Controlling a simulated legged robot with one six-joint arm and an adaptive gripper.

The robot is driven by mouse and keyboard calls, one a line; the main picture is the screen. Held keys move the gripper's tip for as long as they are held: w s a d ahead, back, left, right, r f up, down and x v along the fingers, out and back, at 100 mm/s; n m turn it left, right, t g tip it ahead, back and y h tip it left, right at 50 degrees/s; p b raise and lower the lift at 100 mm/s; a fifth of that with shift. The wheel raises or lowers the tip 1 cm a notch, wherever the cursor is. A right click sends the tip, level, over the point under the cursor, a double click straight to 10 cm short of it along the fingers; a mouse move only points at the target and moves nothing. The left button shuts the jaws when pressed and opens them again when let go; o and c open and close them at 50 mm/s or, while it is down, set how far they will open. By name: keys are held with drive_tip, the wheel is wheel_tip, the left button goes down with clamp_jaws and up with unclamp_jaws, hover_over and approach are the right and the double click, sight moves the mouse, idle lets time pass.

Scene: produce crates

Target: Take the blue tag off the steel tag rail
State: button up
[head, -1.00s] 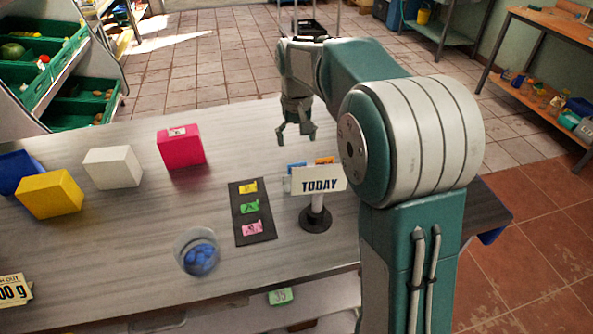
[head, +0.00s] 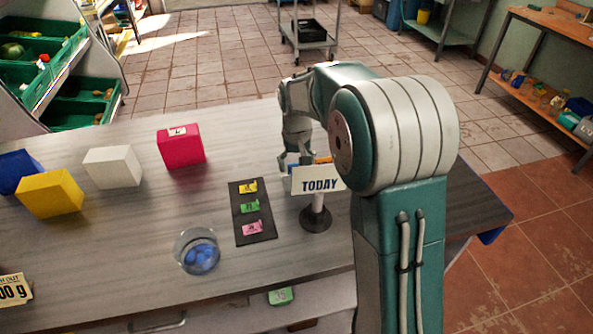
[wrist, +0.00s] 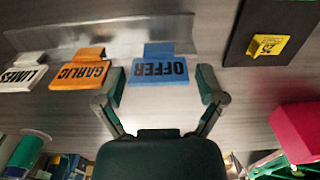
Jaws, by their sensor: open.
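The blue tag (wrist: 158,72), lettered OFFER, hangs on the steel tag rail (wrist: 110,35) in the wrist view. My gripper (wrist: 163,85) is open, with one finger on each side of the blue tag. I cannot tell whether either finger touches it. In the head view my gripper (head: 295,160) is low behind the white TODAY sign (head: 318,180), which hides most of the rail. An orange GARLIC tag (wrist: 80,74) hangs beside the blue one, close to the left finger, and a white LIMES tag (wrist: 22,77) hangs farther left.
A black board (head: 262,233) with yellow, green and pink tags lies left of the sign's round stand (head: 315,218). A glass of blue pieces (head: 198,254) stands nearer. Pink (head: 181,147), white (head: 113,167), yellow (head: 50,195) and blue (head: 18,172) blocks stand to the left.

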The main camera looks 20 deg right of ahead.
drive_tip(key=c, duration=0.8)
drive_tip(key=shift+r, duration=2.05)
wheel_tip(320, 180, up, 6)
drive_tip(key=shift+r, duration=0.25)
idle(0.9)
idle(0.7)
